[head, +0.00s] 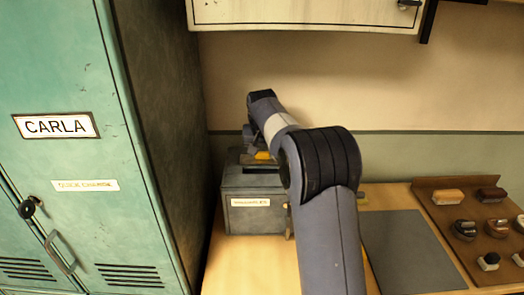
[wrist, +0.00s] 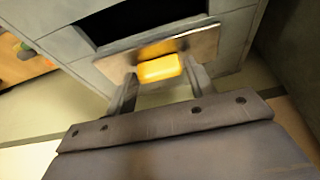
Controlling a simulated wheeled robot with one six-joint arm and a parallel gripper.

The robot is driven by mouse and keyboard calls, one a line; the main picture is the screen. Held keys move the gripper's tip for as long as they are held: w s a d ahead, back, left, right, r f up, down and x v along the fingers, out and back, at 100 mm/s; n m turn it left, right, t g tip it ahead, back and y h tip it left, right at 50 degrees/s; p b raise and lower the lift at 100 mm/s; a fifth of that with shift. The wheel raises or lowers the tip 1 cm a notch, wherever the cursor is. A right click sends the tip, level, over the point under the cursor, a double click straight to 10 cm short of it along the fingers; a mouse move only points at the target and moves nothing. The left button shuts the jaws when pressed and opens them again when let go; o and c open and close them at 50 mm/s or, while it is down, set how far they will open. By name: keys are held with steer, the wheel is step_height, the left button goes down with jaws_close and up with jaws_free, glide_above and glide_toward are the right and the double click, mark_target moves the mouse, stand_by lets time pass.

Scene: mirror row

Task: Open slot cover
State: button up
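A grey metal box (head: 238,186) with a white label stands on the bench against the teal locker. It also shows in the wrist view (wrist: 225,28). Its slot cover (wrist: 203,45) is a brownish metal plate with a yellow tab (wrist: 160,68). A dark opening (wrist: 120,20) shows beside the plate, so the slot is at least partly uncovered. The yellow tab also shows in the head view (head: 263,155), on top of the box. My gripper (wrist: 161,72) is open, its fingers on either side of the tab with small gaps visible. In the head view, my arm hides part of the box.
The teal locker (head: 85,90) labelled CARLA stands close on the left. A wall cabinet (head: 300,14) hangs above. To the right lie a dark grey mat (head: 408,250) and a brown board (head: 437,205) holding several brushes.

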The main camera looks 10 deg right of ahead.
steer(key=o, duration=0.3)
steer(key=b+v, duration=0.1)
steer(key=v, duration=0.9)
steer(key=shift+s+a+r, duration=0.1)
steer(key=shift+r, duration=0.3)
steer(key=shift+f, duration=0.15)
steer(key=x, duration=1.1)
steer(key=shift+s, duration=0.5)
steer(key=shift+s+a+b, duration=0.2)
steer(key=shift+s+b, duration=0.45)
steer(key=shift+b, duration=0.05)
steer(key=shift+r, duration=0.2)
